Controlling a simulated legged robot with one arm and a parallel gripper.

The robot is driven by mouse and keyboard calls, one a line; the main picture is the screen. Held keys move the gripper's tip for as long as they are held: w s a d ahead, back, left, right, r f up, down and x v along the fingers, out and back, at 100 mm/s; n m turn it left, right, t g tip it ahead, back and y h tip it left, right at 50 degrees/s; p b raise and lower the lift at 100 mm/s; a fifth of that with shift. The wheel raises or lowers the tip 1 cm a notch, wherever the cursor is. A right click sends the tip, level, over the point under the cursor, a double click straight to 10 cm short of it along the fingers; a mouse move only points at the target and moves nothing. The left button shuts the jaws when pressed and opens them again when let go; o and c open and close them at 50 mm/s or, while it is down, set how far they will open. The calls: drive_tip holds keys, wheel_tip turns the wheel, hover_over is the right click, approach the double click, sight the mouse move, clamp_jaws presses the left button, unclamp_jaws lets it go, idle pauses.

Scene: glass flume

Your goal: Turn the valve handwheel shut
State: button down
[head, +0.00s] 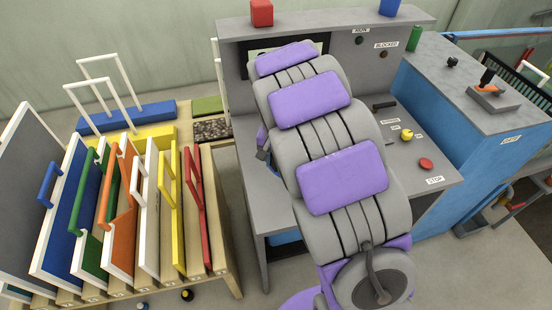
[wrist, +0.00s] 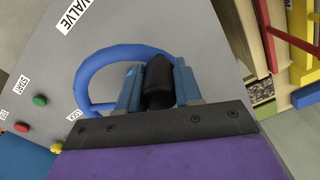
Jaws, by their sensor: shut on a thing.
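The valve handwheel (wrist: 100,65) is a blue ring on the grey panel, below the white "VALVE" label (wrist: 75,15) in the wrist view. A black knob (wrist: 158,82) stands up at the wheel's rim. My gripper (wrist: 157,76) has its two blue fingers on either side of this knob and is shut on it. The fingers and the dark gripper body hide the near part of the wheel. In the head view my arm reaches over the grey console and hides nearly all of the wheel and the gripper.
The grey console (head: 453,180) carries a yellow knob (head: 407,134) and a red stop button (head: 426,164) right of my arm. A rack of coloured gate panels (head: 122,240) stands close at left. A blue cabinet (head: 440,105) stands at right. Clear floor (head: 490,270) shows at lower right.

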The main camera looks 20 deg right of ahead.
drive_tip(key=shift+s+d+n, duration=0.1)
drive_tip(key=shift+s+n, duration=0.15)
drive_tip(key=shift+n, duration=0.05)
idle(0.5)
drive_tip(key=shift+s+d+r+n+p, duration=0.2)
drive_tip(key=shift+s+d+n+p, duration=0.45)
drive_tip(key=shift+n+p, duration=0.4)
drive_tip(key=n, duration=0.1)
drive_tip(key=s+d+n+p, duration=0.1)
drive_tip(key=n, duration=0.1)
drive_tip(key=shift+s+d, duration=0.25)
drive_tip(key=d+n+p, duration=0.1)
drive_tip(key=s+d+n+p, duration=0.1)
drive_tip(key=n, duration=0.1)
drive_tip(key=shift+s+d+p, duration=0.1)
drive_tip(key=shift+d+p, duration=0.15)
drive_tip(key=shift+p, duration=0.05)
drive_tip(key=shift+s+d+n+p, duration=0.1)
drive_tip(key=shift+d+n+p, duration=0.4)
drive_tip(key=shift+d+n, duration=0.35)
drive_tip(key=shift+d, duration=0.3)
drive_tip(key=shift+d+p, duration=0.2)
drive_tip(key=shift+p, duration=0.1)
drive_tip(key=c, duration=0.9)
unclamp_jaws()
drive_tip(key=shift+f, duration=0.1)
drive_tip(key=shift+o, duration=0.6)
